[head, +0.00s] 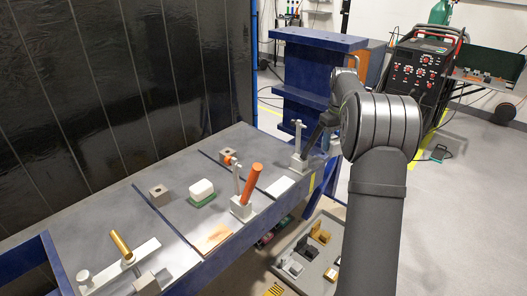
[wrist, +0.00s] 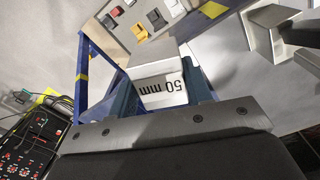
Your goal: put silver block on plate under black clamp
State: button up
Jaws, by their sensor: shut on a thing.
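My gripper (wrist: 160,88) is shut on a silver block marked "50 mm" (wrist: 160,86), held between its two fingers in the wrist view. In the head view my forearm and wrist hide most of the gripper and the block. The clamp with the dark handle (head: 318,130) stands at the far end of the bench, close to my wrist. A thin pale plate (head: 279,187) lies on the bench in front of that clamp. Grey metal parts of a fixture (wrist: 272,28) show at the right of the wrist view, apart from the held block.
An orange-handled clamp (head: 247,190) stands mid-bench beside a white block (head: 201,188) on a green base. A gold-handled clamp (head: 122,248) is at the near end. A copper-coloured plate (head: 213,238) lies near the front edge. A tray of parts (head: 310,255) sits lower down.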

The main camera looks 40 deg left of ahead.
jog(key=s+a+r+n, duration=0.4)
jog(key=s+a+r, duration=0.6)
jog(key=s+a, duration=0.4)
jog(key=f, duration=0.6)
jog(key=w+a+f, duration=0.1)
jog(key=f, duration=0.2)
jog(key=shift+w+f, duration=0.1)
jog(key=shift+f, duration=0.05)
jog(key=shift+f, duration=0.6)
jog(key=o, duration=1.4)
jog(key=shift+c, duration=0.2)
jog(key=shift+r, duration=0.1)
notch_tip(320, 180, up, 13)
